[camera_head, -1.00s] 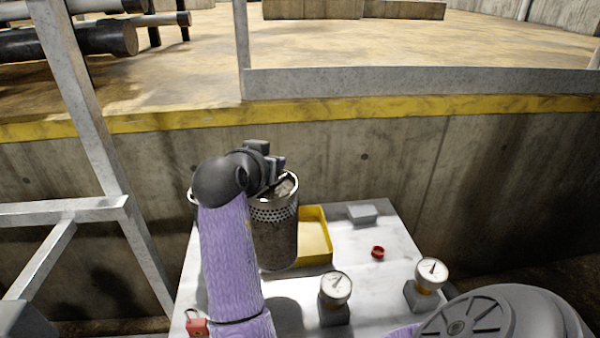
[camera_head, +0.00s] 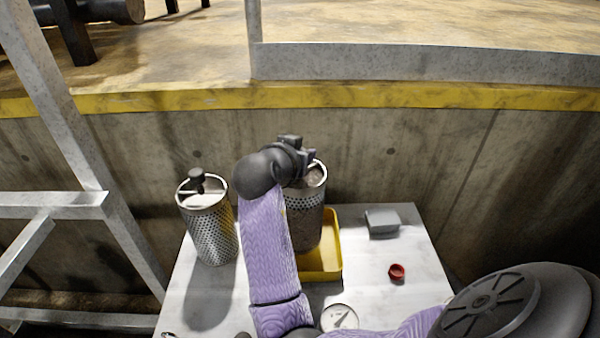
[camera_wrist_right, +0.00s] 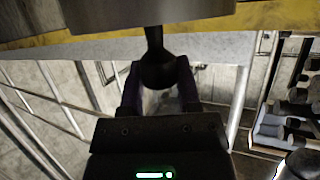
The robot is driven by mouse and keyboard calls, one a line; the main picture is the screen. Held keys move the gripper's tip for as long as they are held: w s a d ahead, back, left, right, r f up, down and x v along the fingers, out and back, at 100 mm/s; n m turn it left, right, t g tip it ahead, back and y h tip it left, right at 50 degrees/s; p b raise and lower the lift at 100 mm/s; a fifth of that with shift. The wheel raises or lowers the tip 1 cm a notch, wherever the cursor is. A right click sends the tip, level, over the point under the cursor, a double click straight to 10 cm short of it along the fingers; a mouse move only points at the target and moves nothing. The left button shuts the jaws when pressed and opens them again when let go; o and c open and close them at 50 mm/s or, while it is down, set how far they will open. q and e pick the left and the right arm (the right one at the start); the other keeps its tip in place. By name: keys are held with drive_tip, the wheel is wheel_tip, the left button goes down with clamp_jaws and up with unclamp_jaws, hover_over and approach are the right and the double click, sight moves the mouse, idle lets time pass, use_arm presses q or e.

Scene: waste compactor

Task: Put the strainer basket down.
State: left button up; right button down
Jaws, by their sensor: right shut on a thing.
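The dirty strainer basket (camera_head: 306,225), a perforated metal cylinder with grey-brown matter inside its rim, hangs upright under my right gripper (camera_head: 298,160) in the head view. My purple right arm hides its left side. Its base overlaps the yellow tray (camera_head: 335,262) on the table; I cannot tell whether it touches the tray. In the right wrist view my right gripper (camera_wrist_right: 160,88) is shut on a dark knob handle (camera_wrist_right: 156,65). A second, cleaner strainer basket (camera_head: 212,235) with a dark knob stands on the table to the left. My left gripper is not in view.
The pale table (camera_head: 395,250) also carries a grey block (camera_head: 382,223), a red ring (camera_head: 397,272) and a gauge (camera_head: 339,318). A concrete wall (camera_head: 420,160) rises behind it. A metal frame (camera_head: 75,150) stands at the left.

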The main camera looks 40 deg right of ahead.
sight(304, 199)
wheel_tip(304, 199, down, 4)
drive_tip(key=shift+r+b, duration=0.1)
drive_tip(key=shift+b, duration=0.35)
drive_tip(key=shift+c, duration=1.5)
unclamp_jaws()
